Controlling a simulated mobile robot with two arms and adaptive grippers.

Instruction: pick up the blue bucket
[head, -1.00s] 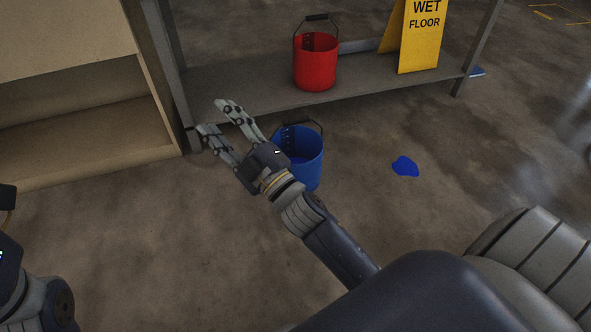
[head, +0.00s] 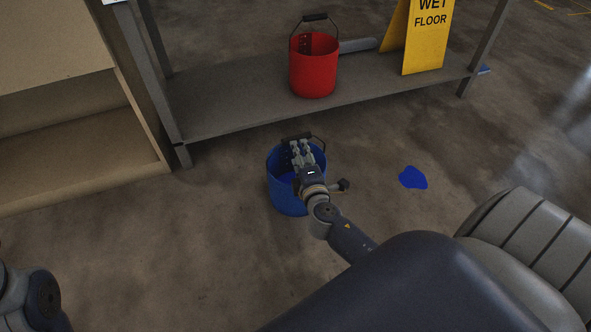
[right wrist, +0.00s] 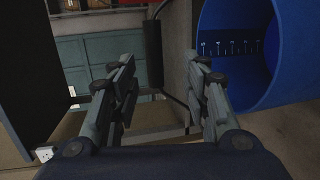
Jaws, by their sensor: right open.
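The blue bucket (head: 283,197) stands upright on the concrete floor, in front of the low shelf. Its black handle grip (head: 297,137) is raised above the rim at the back. My right gripper (head: 299,149) is over the bucket's mouth, with its fingers pointing towards the grip and hiding part of the bucket. In the right wrist view my right gripper (right wrist: 160,62) is open. The dark grip (right wrist: 153,53) appears between and beyond the fingertips, and the blue bucket (right wrist: 292,60) is at the right with scale marks inside. My left gripper is out of view.
A red bucket (head: 314,75) and a yellow wet-floor sign (head: 425,40) stand on the low grey shelf (head: 230,105). A wooden cabinet (head: 80,170) is at the left. The floor around the bucket is otherwise clear.

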